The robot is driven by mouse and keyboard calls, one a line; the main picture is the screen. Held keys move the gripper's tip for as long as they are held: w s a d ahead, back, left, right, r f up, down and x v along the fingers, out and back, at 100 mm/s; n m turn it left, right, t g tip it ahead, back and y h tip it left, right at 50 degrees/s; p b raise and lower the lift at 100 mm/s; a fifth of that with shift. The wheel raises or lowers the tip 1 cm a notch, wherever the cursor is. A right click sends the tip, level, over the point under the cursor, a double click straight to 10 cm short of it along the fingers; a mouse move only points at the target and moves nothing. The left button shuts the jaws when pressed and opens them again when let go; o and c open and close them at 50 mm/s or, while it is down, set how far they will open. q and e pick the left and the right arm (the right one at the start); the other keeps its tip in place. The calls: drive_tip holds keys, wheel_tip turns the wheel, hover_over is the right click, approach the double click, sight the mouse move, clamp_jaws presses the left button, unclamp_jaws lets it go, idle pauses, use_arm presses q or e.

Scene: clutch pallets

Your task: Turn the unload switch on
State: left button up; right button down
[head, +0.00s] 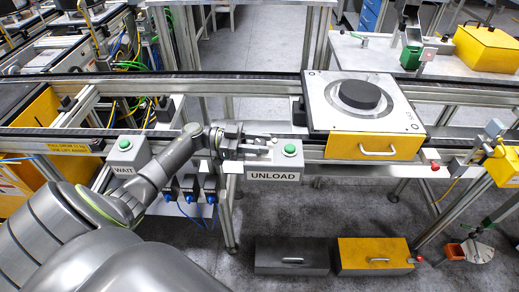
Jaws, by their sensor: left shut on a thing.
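The grey box labelled UNLOAD (275,176) is fixed at the near edge of the conveyor, with a round green button (290,149) on top. My left gripper (266,144) reaches in from the left over the top of this box, left of the green button. Its jaws are shut on the small unload switch, which the fingers mostly hide, so its position cannot be read. My right gripper is out of view.
A similar WAIT box (124,158) with a green button stands to the left. A pallet (322,115) with a black disc sits on the conveyor to the right, above a yellow drawer (345,147). Black (270,262) and yellow (350,247) bins lie on the floor.

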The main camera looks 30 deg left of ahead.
use_arm(q)
drive_tip(key=shift+m+g+h+b, duration=0.6)
drive_tip(key=shift+m+g+b, duration=0.5)
drive_tip(key=shift+g, duration=0.3)
drive_tip(key=o, duration=0.9)
drive_tip(key=b+v, duration=0.2)
drive_tip(key=v, duration=0.5)
drive_tip(key=shift+a+b, duration=0.25)
drive_tip(key=shift+b, duration=0.15)
